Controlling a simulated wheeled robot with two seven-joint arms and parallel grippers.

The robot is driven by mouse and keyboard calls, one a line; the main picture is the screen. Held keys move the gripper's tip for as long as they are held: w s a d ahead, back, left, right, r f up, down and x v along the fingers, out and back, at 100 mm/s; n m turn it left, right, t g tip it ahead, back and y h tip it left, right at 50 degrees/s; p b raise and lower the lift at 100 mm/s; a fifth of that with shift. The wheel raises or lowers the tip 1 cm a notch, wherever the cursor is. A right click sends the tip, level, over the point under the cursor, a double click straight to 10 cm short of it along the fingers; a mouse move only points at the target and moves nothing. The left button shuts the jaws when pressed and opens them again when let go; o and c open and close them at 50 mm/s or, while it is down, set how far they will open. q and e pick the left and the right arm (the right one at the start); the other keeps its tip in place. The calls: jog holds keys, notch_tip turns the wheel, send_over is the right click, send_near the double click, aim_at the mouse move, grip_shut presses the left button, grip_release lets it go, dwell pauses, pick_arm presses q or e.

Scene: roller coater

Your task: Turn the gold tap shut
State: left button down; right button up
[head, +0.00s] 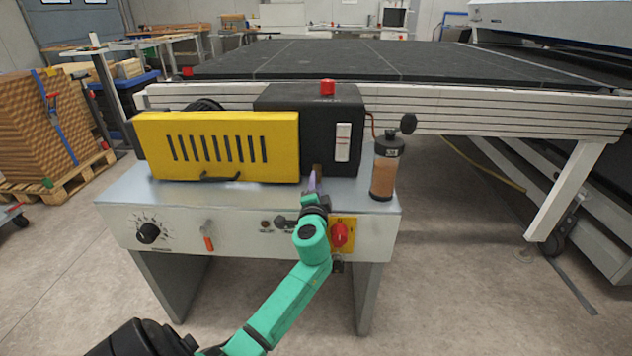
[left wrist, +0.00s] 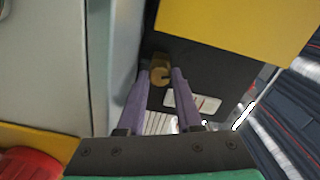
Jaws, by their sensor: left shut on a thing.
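The gold tap (left wrist: 160,74) is a small brass-coloured piece on the dark side of the machine in the left wrist view. In the head view only a small brownish bit of the tap (head: 317,169) shows, at the lower part of the black housing. My left gripper (head: 314,184) reaches up to it from the front. In the left wrist view its two purple fingers (left wrist: 158,80) stand on either side of the tap and are shut on it. The fingers partly hide the tap in the head view. My right gripper is not in view.
A yellow slotted cover (head: 215,147) is left of the tap, and a clear cup with amber contents (head: 384,170) stands to the right. A red rotary switch (head: 340,235) is on the front panel close beside my arm. A large black-topped table (head: 400,62) lies behind.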

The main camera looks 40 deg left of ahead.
pick_arm(q)
jog(key=shift+f+m+p, duration=0.1)
jog(key=shift+m+p, duration=0.5)
jog(key=shift+m, duration=1.3)
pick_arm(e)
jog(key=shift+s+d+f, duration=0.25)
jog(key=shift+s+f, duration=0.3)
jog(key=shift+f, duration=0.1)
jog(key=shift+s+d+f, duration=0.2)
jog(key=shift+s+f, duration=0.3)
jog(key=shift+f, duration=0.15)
pick_arm(q)
jog(key=c, duration=0.6)
grip_release()
jog(key=shift+d, duration=0.1)
